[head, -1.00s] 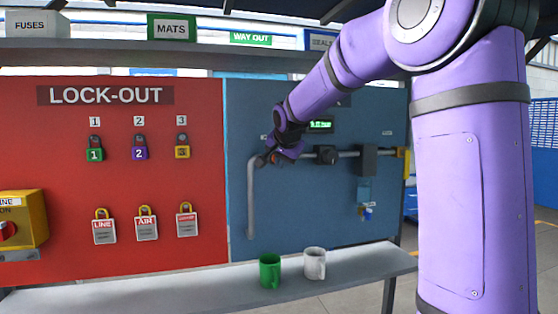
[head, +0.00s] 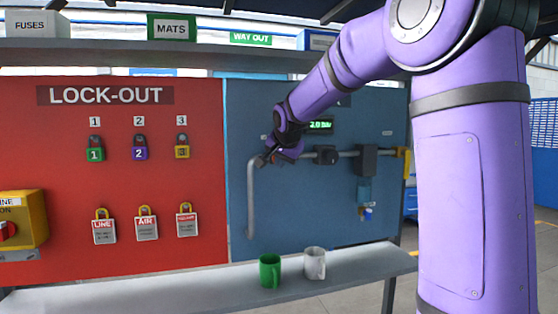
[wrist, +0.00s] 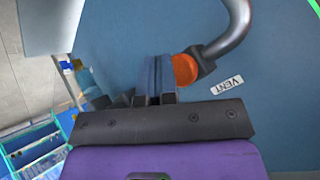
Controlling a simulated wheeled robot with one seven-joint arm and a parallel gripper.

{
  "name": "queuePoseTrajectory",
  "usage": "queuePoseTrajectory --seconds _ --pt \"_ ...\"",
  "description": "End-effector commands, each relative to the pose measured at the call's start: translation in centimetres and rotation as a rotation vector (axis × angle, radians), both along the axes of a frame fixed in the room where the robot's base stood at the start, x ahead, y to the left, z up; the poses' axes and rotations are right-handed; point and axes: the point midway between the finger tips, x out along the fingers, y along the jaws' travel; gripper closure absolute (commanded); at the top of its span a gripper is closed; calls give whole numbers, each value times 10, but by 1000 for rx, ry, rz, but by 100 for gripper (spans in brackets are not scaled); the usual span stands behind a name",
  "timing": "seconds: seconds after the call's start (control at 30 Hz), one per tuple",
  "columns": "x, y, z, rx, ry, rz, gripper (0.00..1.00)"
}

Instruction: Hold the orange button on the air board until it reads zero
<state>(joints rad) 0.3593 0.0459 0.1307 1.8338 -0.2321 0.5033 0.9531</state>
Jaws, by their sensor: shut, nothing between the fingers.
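The blue air board (head: 310,210) carries a grey pipe and a dark display (head: 319,126) with green digits that seem to read 2.0 bar, its left end partly hidden by my arm. The orange button (wrist: 185,70) shows in the wrist view at the end of the pipe, beside a VENT label (wrist: 227,83). My gripper (wrist: 157,70) is shut and empty, its fingertips right against the button's left side in that view; how far the button is pressed cannot be told. In the head view my gripper (head: 270,158) is at the pipe's upper left bend.
A red lock-out board (head: 70,185) with padlocks and tags is on the left. A green mug (head: 270,270) and a white mug (head: 314,263) stand on the grey shelf (head: 200,285) below. A dark knob (head: 326,155) sits right of my gripper.

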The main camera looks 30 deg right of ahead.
Motion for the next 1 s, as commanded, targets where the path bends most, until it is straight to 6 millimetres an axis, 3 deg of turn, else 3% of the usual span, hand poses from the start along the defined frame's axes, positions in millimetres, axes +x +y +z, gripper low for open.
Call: queuePoseTrajectory --seconds 1.0 --pt "8 -2 0 1 1 0 100"
